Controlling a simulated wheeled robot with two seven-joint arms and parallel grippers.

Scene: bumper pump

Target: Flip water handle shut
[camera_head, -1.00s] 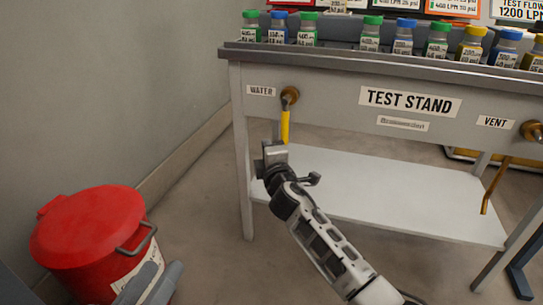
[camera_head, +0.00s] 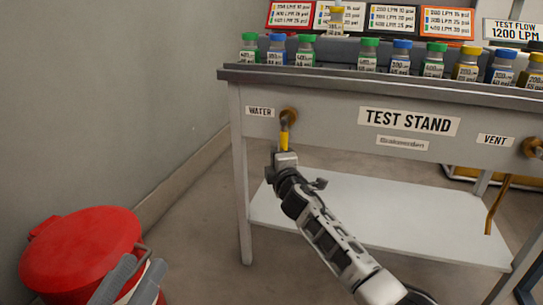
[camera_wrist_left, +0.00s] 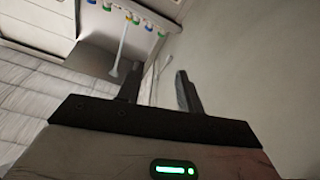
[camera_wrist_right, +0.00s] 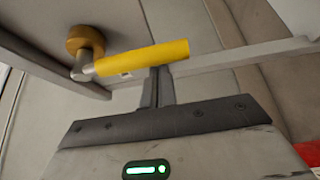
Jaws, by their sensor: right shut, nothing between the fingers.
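The yellow water handle (camera_head: 284,141) hangs down from the brass valve (camera_head: 289,116) beside the WATER label on the test stand's front. In the right wrist view the handle (camera_wrist_right: 142,58) runs across in front of my right fingertips. My right gripper (camera_head: 285,157) is shut and empty, right at the handle's lower part. The right wrist view shows its fingers (camera_wrist_right: 159,72) together, touching or nearly touching the handle. My left gripper (camera_wrist_left: 157,80) is open and empty in its wrist view, away from the handle. Its grey fingers appear at the lower left of the head view.
The test stand (camera_head: 330,88) carries several capped bottles and a white lower shelf (camera_head: 400,215). A VENT valve (camera_head: 533,148) with a hanging handle is at the right. A red bin (camera_head: 80,250) stands at the lower left. A plain wall (camera_head: 100,100) is on the left.

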